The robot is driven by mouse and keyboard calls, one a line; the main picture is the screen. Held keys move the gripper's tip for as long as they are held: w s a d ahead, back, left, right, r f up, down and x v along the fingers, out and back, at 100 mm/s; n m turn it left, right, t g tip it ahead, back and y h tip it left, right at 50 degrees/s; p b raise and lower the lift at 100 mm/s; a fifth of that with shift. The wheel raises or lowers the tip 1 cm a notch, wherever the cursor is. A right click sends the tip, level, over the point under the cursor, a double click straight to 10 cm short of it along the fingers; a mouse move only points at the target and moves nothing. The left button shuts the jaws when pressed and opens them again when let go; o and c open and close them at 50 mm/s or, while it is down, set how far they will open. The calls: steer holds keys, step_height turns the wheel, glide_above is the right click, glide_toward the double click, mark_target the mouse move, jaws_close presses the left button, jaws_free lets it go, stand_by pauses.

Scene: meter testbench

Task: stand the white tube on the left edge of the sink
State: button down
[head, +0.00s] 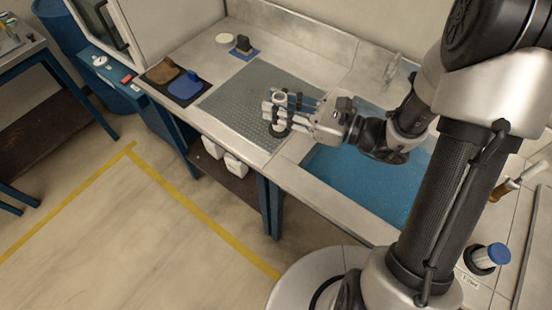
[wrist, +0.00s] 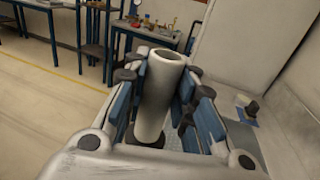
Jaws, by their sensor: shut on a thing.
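The white tube (head: 279,98) is upright between the fingers of my gripper (head: 282,112), with its open top showing. In the wrist view the tube (wrist: 160,95) stands between the blue finger pads, with a dark round part around its lower end. My gripper is shut on it. In the head view they are over the right end of the grey textured mat, left of the sink (head: 365,185), which has a blue basin. The sink's left edge (head: 294,150) is the pale strip beside the mat. I cannot tell whether the tube's bottom touches anything.
The grey mat (head: 235,100) is otherwise bare. Left of it lie a blue pad (head: 186,86) and a brown cloth (head: 163,71). Behind are a dark block (head: 243,45) and a pale disc (head: 224,39). A tap (head: 390,66) stands behind the sink. A blue-capped container (head: 490,257) is at the right.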

step_height(320, 180, down, 19)
steer(key=b, duration=0.6)
steer(key=shift+b, duration=0.3)
steer(key=shift+f, duration=0.2)
steer(key=c, duration=1.3)
jaws_free()
steer(key=shift+c, duration=0.2)
steer(key=shift+r, duration=0.1)
